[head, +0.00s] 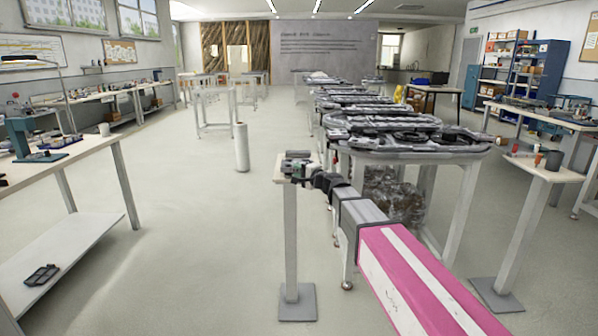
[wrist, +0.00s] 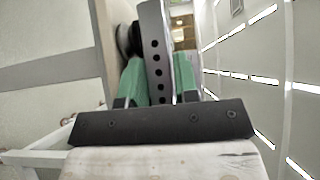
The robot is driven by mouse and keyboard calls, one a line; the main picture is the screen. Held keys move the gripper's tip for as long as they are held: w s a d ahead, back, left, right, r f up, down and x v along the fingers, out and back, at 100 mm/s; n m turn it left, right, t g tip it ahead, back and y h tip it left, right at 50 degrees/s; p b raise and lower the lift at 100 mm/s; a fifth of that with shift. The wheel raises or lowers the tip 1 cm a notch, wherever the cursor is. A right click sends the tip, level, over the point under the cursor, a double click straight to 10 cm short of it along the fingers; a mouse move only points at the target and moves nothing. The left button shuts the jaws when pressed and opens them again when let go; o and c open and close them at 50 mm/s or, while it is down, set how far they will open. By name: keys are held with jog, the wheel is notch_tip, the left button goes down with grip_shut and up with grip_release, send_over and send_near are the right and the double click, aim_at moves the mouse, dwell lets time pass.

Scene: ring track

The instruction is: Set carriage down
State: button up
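The carriage (wrist: 157,60) is a grey metal plate with a row of holes and a dark round wheel on its left side in the wrist view. My gripper (wrist: 160,80) has green fingers on both sides of the plate and is shut on it. In the head view my gripper (head: 299,170) is at the small pale top of a pedestal (head: 290,230), with the carriage (head: 297,154) showing as a small dark shape there. In the wrist view the pedestal top (wrist: 104,35) lies close beside the wheel. I cannot tell whether they touch.
The long grey ring track (head: 400,125) on white legs stands just right of the pedestal. A white cylinder (head: 241,147) stands on the floor to the left. A workbench (head: 60,160) is at left and a small stand (head: 543,170) at right.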

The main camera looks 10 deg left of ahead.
jog(key=shift+o, duration=1.2)
jog(key=shift+r, duration=0.15)
jog(key=v, duration=1.2)
jog(key=s+d+f+n+g+h, duration=0.35)
jog(key=s+d+f+h, duration=0.2)
jog(key=d+f, duration=0.65)
jog(key=s+d+f+n+g+h, duration=0.2)
jog(key=s+d+f+g+h, duration=0.3)
jog(key=d+f, duration=0.7)
jog(key=s+d+f+n+g+h, duration=0.1)
jog(key=s+d+f+h, duration=0.3)
jog(key=s+d+f, duration=0.3)
jog(key=d, duration=0.3)
jog(key=shift+s+d, duration=0.25)
jog(key=shift+s, duration=0.1)
jog(key=shift+h, duration=0.25)
